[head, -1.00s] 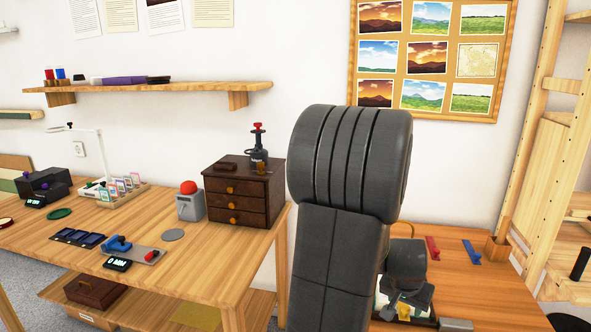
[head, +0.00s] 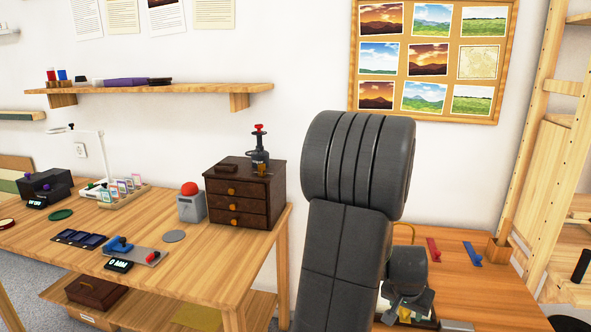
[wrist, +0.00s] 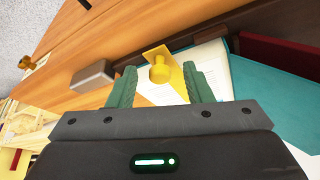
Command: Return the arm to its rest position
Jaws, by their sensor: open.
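My gripper (wrist: 160,88) shows in the wrist view with its two green fingers apart. A yellow knob on a flat yellow plate (wrist: 161,72) appears between and beyond the fingertips. I cannot tell how far it is from them, and nothing looks clamped. In the head view my dark grey arm rises in front of the right-hand table (head: 490,295), bent over at the top. Its wrist end hangs low over that table, above a box-like thing with papers (head: 420,319). The fingers are largely hidden there.
A left workbench (head: 190,262) carries a brown drawer chest (head: 240,195) and a grey box with a red button (head: 191,203). A wall shelf (head: 160,92), a board of prints (head: 430,60) and a wooden rack (head: 545,170) surround my arm. Red and blue items (head: 472,253) lie right of my wrist.

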